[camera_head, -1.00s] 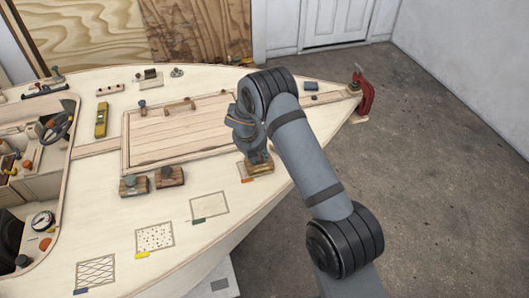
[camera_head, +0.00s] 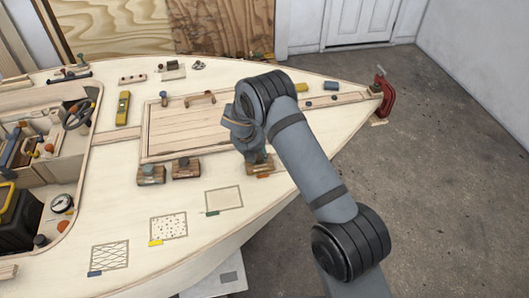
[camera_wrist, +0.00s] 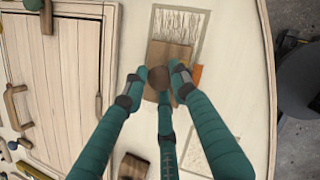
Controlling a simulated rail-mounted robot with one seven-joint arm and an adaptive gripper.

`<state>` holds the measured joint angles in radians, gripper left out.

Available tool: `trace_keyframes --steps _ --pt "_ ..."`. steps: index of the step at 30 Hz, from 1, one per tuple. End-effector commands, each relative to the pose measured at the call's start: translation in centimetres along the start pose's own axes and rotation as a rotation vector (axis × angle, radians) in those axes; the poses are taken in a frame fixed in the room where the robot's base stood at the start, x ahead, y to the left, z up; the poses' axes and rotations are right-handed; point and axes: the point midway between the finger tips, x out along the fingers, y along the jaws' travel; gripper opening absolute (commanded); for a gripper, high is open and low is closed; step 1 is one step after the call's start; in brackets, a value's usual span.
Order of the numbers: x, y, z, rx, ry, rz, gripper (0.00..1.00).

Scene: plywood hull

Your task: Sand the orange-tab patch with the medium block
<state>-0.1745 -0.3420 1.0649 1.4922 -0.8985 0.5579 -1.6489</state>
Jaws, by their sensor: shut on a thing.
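My gripper (camera_wrist: 160,78) is shut on the knob of a wooden sanding block (camera_wrist: 158,52), which lies flat over part of a framed, scratched patch (camera_wrist: 184,24) on the deck. The orange tab (camera_wrist: 197,75) shows just right of the block in the wrist view, and at the patch's near edge in the head view (camera_head: 264,177). The scratched part beyond the block is uncovered; the rest is hidden beneath it. In the head view my gripper (camera_head: 258,155) partly hides the block. I cannot read the block's grade.
Two other knobbed blocks stand beside the hatch (camera_head: 195,130): a left one (camera_head: 150,175) and a right one (camera_head: 186,169). A red clamp (camera_head: 387,100) grips the bow.

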Motion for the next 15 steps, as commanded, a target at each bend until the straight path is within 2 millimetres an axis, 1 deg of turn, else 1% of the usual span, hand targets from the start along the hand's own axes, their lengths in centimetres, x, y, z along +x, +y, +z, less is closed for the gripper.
trace_keyframes --steps 1,4,15 --pt "-0.2 0.46 -0.37 -0.002 0.001 0.001 0.0" --pt "-0.37 0.9 -0.68 0.0 0.0 0.0 0.0" --pt "-0.62 0.98 -0.57 0.001 -0.001 0.0 0.0"
